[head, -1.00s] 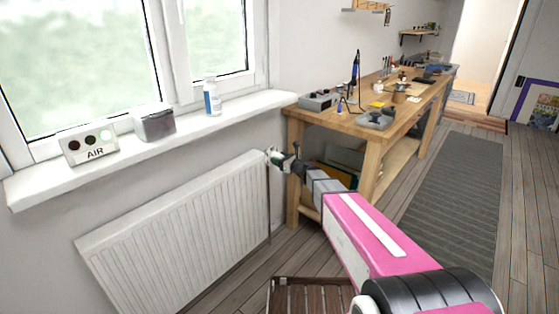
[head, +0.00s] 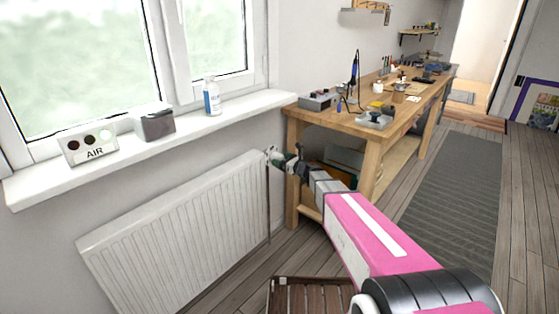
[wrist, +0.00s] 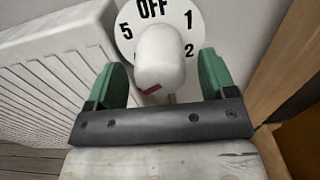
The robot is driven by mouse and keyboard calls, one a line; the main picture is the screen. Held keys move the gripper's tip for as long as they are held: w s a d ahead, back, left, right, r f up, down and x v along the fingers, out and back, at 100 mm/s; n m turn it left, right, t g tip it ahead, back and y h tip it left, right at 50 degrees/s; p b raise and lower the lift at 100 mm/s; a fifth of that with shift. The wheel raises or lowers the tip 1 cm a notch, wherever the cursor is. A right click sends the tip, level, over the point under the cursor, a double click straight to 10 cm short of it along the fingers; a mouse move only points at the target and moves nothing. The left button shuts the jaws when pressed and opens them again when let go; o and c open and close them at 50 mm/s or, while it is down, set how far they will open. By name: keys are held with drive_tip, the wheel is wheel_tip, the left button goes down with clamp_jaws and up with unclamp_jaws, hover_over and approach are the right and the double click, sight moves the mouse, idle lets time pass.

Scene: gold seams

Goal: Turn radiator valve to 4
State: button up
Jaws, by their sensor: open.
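The radiator valve's white knob (wrist: 160,55) fills the middle of the wrist view, in front of a round white dial (wrist: 187,20). OFF is at the dial's top, 1 at upper right, 2 at lower right and 5 at left; the lower part is mostly hidden. A red mark shows on the knob's lower left side. My gripper (wrist: 162,68) is open, with one green finger on each side of the knob and visible gaps between. In the head view my gripper (head: 273,155) is at the radiator's upper right corner, covering the valve.
The white radiator (head: 180,230) hangs under a windowsill (head: 190,128) holding an AIR box (head: 88,146), a grey box (head: 155,123) and a bottle (head: 212,97). A wooden workbench (head: 375,140) stands close to the right of my gripper. A slatted wooden item (head: 310,295) is on the floor below.

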drive_tip(key=v, duration=0.9)
drive_tip(key=shift+s, duration=0.15)
drive_tip(key=s+d+f+n+g+h, duration=0.1)
drive_tip(key=s+f+n+g+h, duration=0.25)
drive_tip(key=s+n, duration=0.45)
drive_tip(key=s+d+f+n+g+h, duration=0.1)
drive_tip(key=s+f+n+g+h, duration=0.2)
drive_tip(key=s+n, duration=0.4)
drive_tip(key=s+d+f+n+g+h, duration=0.1)
drive_tip(key=s+d+n+g+h, duration=0.3)
drive_tip(key=s+d+n+h, duration=0.3)
drive_tip(key=s+d+n, duration=0.3)
drive_tip(key=s+d, duration=0.2)
drive_tip(key=d, duration=0.1)
drive_tip(key=shift+f+n+h, duration=0.3)
drive_tip(key=shift+f+h, duration=0.05)
drive_tip(key=shift+f, duration=0.05)
drive_tip(key=shift+s+g, duration=0.1)
drive_tip(key=shift+g, duration=0.15)
